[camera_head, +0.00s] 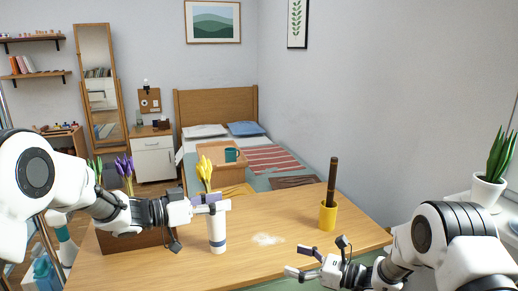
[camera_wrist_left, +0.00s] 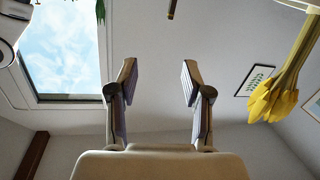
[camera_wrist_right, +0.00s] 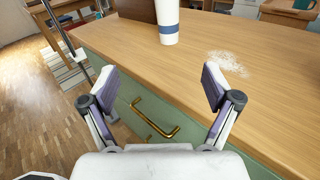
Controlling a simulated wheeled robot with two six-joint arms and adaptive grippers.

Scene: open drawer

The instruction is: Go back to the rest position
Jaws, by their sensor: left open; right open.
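My left gripper (camera_head: 212,202) is raised over the table, overlapping the top of a white container with a blue band (camera_head: 217,232) in the head view. In the left wrist view its fingers (camera_wrist_left: 157,80) are apart with nothing between them. Yellow tulips (camera_wrist_left: 270,100) hang at the right of that view. My right gripper (camera_head: 318,258) is at the table's front edge. In the right wrist view its fingers (camera_wrist_right: 158,82) are apart and empty, near the green drawer front with a brass handle (camera_wrist_right: 155,122). I cannot tell whether the drawer is fully shut.
The wooden table (camera_head: 300,205) holds a yellow pot (camera_head: 328,215) with a dark stick-like object, a pale powdery patch (camera_head: 267,239) and a brown box (camera_head: 130,241). Purple tulips (camera_head: 125,168) stand at the left. A potted plant (camera_head: 489,190) is at the far right.

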